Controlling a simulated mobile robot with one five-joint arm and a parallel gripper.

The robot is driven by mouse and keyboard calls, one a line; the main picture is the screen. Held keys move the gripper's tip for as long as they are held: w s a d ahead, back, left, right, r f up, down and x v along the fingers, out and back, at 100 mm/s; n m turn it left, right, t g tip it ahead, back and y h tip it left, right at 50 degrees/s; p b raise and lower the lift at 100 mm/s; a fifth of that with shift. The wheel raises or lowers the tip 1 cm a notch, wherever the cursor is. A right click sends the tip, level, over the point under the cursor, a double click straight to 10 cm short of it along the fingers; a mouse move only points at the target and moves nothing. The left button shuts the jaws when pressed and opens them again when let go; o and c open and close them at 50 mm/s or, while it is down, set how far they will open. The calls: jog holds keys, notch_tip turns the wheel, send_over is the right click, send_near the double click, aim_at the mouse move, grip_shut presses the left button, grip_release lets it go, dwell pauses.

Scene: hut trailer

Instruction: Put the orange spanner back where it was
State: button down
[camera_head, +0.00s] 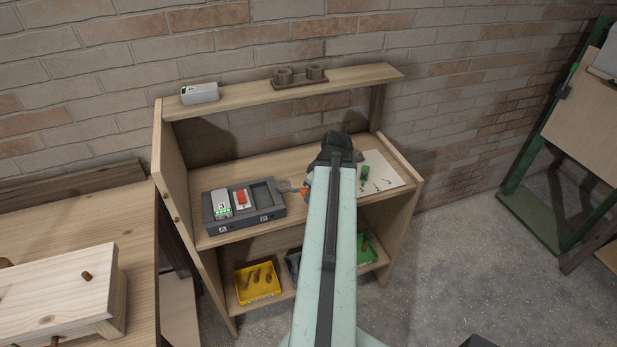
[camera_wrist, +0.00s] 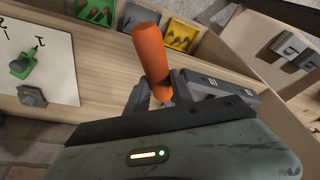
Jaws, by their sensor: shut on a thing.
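The orange spanner (camera_wrist: 150,52) is in my gripper (camera_wrist: 162,94), with its orange handle standing up between the two fingers in the wrist view. My arm hides much of the gripper in the head view.
A dark tray (camera_head: 240,228) holds a grey block (camera_head: 219,204) and a red one (camera_head: 241,198), with an empty slot at right. A green object (camera_head: 365,174) sits on the sheet. Yellow (camera_head: 257,293) and green (camera_head: 371,255) bins stand below. The upper shelf (camera_head: 240,93) overhangs behind.

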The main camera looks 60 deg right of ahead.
jog(key=s+d+f+m+h+b, duration=0.2)
jog(key=s+d+f+m, duration=0.1)
jog(key=s+d+m, duration=0.65)
jog(key=w+n, duration=0.1)
jog(key=w, duration=0.3)
jog(key=w+d+n+b, duration=0.1)
jog(key=w, duration=0.4)
jog(key=w+n, duration=0.1)
jog(key=w, duration=0.3)
jog(key=shift+w+d+f+g, duration=0.3)
jog(key=shift+w+d+f, duration=0.05)
jog(key=shift+f, duration=0.05)
jog(key=shift+w+d+f, duration=0.1)
jog(key=shift+w+d, duration=0.05)
jog(key=shift+w, duration=0.4)
notch_tip(320, 180, down, 4)
jog(key=b, duration=0.4)
jog(key=shift+s, duration=0.15)
jog(key=shift+r, duration=0.3)
jog(key=c, duration=1.5)
grip_release()
jog(key=shift+f, duration=0.25)
jog(key=o, duration=0.4)
jog(key=shift+r, duration=0.1)
